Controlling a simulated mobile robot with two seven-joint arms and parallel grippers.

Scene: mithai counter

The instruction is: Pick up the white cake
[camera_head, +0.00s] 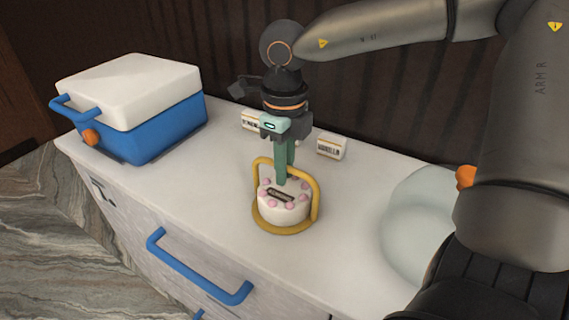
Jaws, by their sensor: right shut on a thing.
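The white cake (270,211) is small and round, with pink dots on top and a dark label. It sits upright on a round yellow base with a tall yellow handle (313,190) arching over it. My right gripper (281,180) points straight down over the cake, its green fingers shut on the top bar of the yellow handle. The fingers hide the middle of that bar and part of the cake's far edge. The base appears to be on the white counter (205,200), but I cannot tell if it touches. My left gripper is not in view.
A blue cooler with a white lid (150,105) stands at the left. Two small label cards, one reading vanilla (331,147), stand behind the cake. A pale round dish (405,215) is at the right. Blue drawer handles (195,275) stick out in front.

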